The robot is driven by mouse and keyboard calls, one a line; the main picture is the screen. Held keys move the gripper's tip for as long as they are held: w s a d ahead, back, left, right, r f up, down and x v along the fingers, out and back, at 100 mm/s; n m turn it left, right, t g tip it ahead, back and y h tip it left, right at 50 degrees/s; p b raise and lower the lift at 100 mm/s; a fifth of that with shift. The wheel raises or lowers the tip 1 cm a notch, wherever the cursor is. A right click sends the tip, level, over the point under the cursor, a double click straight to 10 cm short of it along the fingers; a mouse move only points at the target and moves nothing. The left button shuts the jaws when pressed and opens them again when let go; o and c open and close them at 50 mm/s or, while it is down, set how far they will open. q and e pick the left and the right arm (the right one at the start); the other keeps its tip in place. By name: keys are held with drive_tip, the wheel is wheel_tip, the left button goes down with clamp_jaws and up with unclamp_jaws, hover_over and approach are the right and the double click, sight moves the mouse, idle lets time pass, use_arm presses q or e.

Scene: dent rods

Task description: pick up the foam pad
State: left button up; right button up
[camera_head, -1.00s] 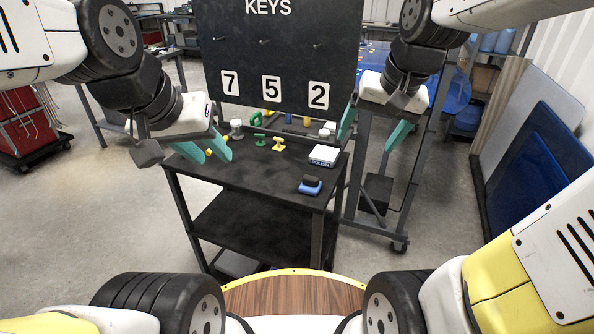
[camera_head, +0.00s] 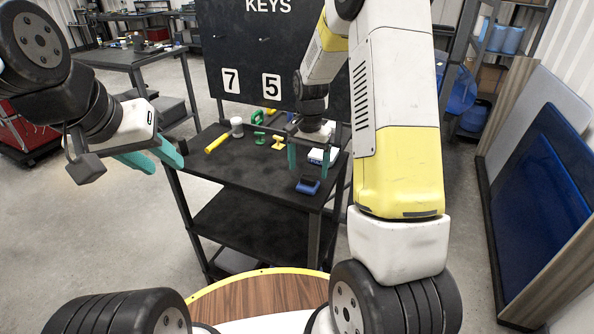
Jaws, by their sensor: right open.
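The foam pad (camera_head: 308,187), a small blue block with a black top, lies near the front right of the black cart's top shelf. My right gripper (camera_head: 309,172) is open and points down just above and behind the pad in the picture. Its two teal fingers stand apart and hold nothing; I cannot tell if they touch the pad. My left gripper (camera_head: 167,168) hangs in the air left of the cart, with its teal fingers apart and empty.
The dark keys board (camera_head: 245,50) rises behind.

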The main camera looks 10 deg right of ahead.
sight(309, 177)
drive_tip(key=f, duration=0.5)
drive_tip(key=shift+s+f, duration=0.1)
drive_tip(key=shift+s, duration=0.1)
drive_tip(key=shift+c, duration=0.4)
drive_tip(key=c, duration=1.5)
